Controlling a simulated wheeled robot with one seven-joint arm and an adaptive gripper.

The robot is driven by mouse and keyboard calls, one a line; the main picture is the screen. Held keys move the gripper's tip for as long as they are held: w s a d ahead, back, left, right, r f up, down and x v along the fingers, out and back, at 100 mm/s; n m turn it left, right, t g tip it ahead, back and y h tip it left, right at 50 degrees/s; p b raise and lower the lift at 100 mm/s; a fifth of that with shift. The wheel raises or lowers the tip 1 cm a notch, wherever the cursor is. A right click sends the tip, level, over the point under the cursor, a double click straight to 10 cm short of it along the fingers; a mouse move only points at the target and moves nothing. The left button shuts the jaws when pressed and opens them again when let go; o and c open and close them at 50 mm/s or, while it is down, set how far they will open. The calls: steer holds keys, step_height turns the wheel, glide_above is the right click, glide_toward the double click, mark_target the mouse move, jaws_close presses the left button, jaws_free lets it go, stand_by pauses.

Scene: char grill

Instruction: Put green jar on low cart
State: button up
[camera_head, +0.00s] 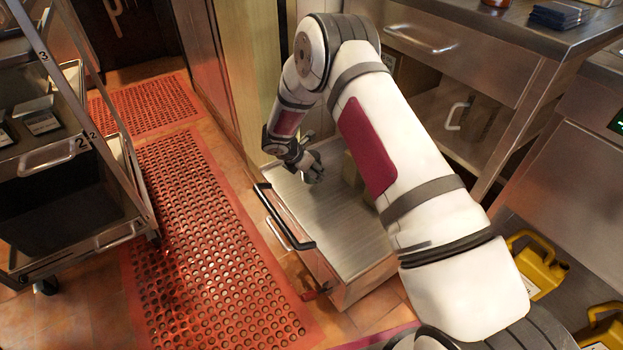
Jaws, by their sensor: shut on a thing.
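The low cart (345,235) stands on the floor in the middle of the head view. It has a bare brushed-metal top and a black handle on its left side. My gripper (315,176) is over the far left part of the cart top, pointing down and to the right. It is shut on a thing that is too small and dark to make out. I cannot tell how far the fingers are above the top. No green jar can be made out; the fingers may hide it.
A tan box (352,172) is partly hidden behind my arm at the cart's far end. A shelved trolley (68,215) stands left, beyond red perforated mats (200,240). A steel counter (465,45) is at the right, with yellow jugs (538,268) below it.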

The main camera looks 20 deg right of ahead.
steer(key=shift+f+b, duration=0.9)
steer(key=shift+f, duration=0.8)
steer(key=shift+f, duration=0.1)
steer(key=o, duration=1.5)
steer(key=p+v, duration=0.4)
steer(key=v, duration=0.8)
